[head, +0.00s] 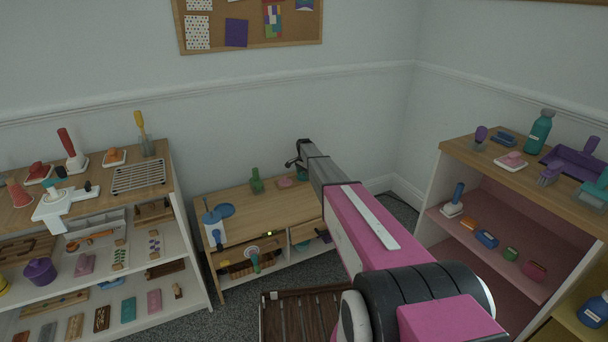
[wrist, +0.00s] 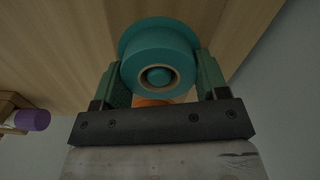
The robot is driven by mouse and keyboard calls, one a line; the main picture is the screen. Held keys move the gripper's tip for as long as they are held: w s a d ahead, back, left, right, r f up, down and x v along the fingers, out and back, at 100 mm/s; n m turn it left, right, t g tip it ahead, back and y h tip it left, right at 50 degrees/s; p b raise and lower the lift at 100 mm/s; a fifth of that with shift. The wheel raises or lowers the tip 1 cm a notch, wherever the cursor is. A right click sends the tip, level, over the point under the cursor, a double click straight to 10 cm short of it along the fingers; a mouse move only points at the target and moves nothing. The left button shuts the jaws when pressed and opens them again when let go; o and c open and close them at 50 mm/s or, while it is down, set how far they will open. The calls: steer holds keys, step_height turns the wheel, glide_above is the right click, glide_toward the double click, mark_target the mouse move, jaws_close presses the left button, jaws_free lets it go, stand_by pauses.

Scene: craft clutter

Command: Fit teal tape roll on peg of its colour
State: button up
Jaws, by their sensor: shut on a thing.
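The teal tape roll (wrist: 158,54) is between the two fingers of my gripper (wrist: 158,72) in the wrist view, and my gripper is shut on it. A tan ring lines its hole. A round teal piece (wrist: 157,77) shows inside that ring, with a dark gap around it. It looks like a peg end, but I cannot tell how far the roll is around it. A wider teal rim shows beyond the roll. In the head view my gripper (head: 294,162) is small and dark over the back right of the low wooden cabinet (head: 238,199); the roll cannot be made out there.
On the cabinet stand a green object (head: 256,181), a pink piece (head: 284,183) and a blue item (head: 211,218). Shelves with craft items stand left and right (head: 470,150). The wrist view shows an orange thing (wrist: 150,101) behind the roll and a purple one (wrist: 33,119) at left.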

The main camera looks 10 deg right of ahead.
steer(key=shift+f, duration=0.1)
steer(key=o, duration=1)
steer(key=shift+r, duration=0.4)
step_height(320, 180, up, 10)
steer(key=s+r+n, duration=0.1)
steer(key=s+n, duration=0.4)
steer(key=s, duration=2.3)
steer(key=s+r+n, duration=0.2)
steer(key=s+n, duration=0.4)
steer(key=s, duration=2.3)
steer(key=shift+s+a, duration=0.2)
steer(key=shift+s, duration=0.05)
